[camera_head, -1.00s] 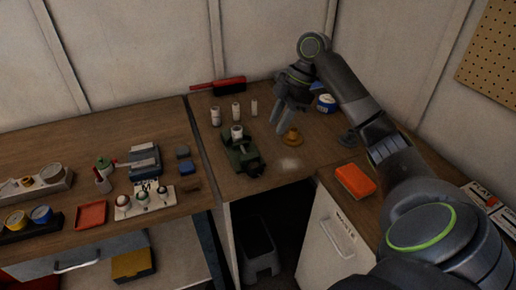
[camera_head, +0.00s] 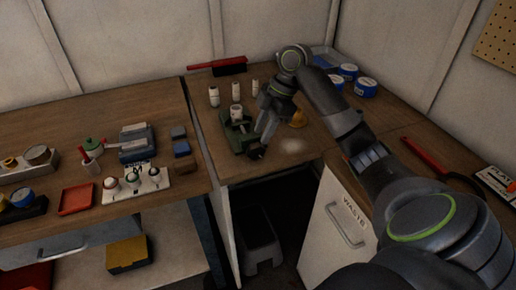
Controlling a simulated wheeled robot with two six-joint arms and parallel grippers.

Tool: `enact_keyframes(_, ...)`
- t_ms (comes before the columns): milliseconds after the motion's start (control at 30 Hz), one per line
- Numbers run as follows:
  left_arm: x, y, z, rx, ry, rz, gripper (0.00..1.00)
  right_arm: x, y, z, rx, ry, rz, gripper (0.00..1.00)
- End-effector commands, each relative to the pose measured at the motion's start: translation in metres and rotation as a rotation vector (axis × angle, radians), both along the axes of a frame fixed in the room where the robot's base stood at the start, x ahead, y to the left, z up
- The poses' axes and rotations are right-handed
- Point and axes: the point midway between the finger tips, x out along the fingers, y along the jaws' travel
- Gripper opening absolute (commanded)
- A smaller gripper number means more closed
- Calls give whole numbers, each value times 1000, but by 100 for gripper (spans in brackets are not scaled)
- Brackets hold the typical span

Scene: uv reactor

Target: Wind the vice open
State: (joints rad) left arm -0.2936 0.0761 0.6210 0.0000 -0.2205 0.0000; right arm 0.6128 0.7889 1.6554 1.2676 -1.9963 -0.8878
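The green vice (camera_head: 236,134) stands near the front edge of the back bench, with a white cylinder (camera_head: 236,112) upright at its top. Its dark screw end (camera_head: 256,153) faces the bench's front edge. My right gripper (camera_head: 262,140) points down at the front right of the vice, its fingertips by the dark screw end. Whether the fingers touch or grip it cannot be told, and the finger gap is hidden at this angle. My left gripper is out of view.
White bottles (camera_head: 214,96) and a red-handled brush (camera_head: 216,66) are behind the vice. A brass-coloured piece (camera_head: 298,119) is right of my gripper. Blue-and-white tubs (camera_head: 366,87) stand at back right. The left bench holds a red tray (camera_head: 77,199) and a white holder (camera_head: 138,184).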

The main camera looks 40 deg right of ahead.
Motion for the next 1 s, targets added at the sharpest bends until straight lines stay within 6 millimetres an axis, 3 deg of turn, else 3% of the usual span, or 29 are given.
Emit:
enact_keyframes(300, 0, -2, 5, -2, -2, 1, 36, 3, 15, -36, 0, 1, -1, 32)
enact_keyframes(633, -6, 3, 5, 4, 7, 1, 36, 4, 16, -40, -1, 2, -1, 32)
enact_keyframes(900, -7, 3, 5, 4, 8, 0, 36, 4, 16, -40, -1, 2, -1, 0)
enact_keyframes(1000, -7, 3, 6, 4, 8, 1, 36, 4, 17, -40, -2, 2, -1, 0)
